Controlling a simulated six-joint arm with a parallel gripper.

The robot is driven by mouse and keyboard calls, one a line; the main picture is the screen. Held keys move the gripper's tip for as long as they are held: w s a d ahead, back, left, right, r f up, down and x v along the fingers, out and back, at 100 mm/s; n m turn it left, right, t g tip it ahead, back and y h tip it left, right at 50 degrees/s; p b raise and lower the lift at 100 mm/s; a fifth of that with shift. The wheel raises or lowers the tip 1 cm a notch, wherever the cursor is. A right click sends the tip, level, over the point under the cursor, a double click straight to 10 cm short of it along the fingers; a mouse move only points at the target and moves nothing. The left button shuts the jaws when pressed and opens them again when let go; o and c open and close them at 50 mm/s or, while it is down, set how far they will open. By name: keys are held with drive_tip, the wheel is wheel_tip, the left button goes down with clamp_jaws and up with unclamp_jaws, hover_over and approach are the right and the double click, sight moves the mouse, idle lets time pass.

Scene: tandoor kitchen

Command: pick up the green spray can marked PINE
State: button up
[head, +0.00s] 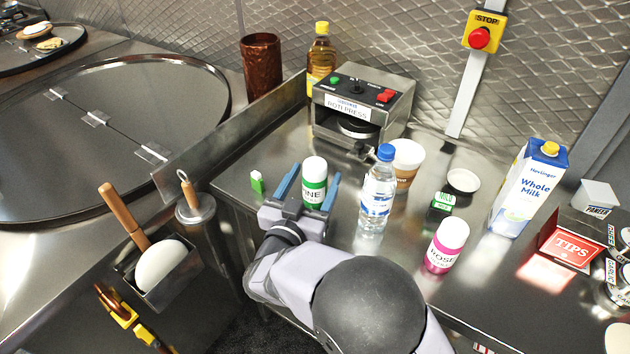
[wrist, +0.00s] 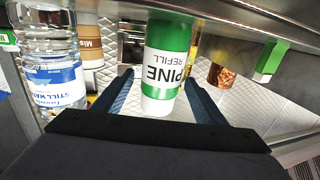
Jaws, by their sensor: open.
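The green and white spray can marked PINE (head: 314,183) stands upright on the steel counter, left of the water bottle. My gripper (head: 307,188) is open, with one blue finger on each side of the can. In the wrist view the can (wrist: 165,65) appears upside down between the two blue fingers of my gripper (wrist: 160,98). A gap shows beside the can on the left finger; on the right the finger is close to it, and I cannot tell whether they touch.
A water bottle (head: 378,195) stands close to the right of my gripper. A small green and white item (head: 257,182) is at its left, near the counter edge. A pink ROSE can (head: 446,246), a paper cup (head: 407,162) and a roti press (head: 362,105) stand farther off.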

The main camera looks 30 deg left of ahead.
drive_tip(key=shift+w+a, duration=0.1)
drive_tip(key=shift+w, duration=0.3)
drive_tip(key=c, duration=1.3)
drive_tip(key=shift+r, duration=0.15)
wheel_tip(320, 180, up, 18)
drive_tip(key=shift+f+b, duration=0.1)
drive_tip(key=shift+b, duration=0.3)
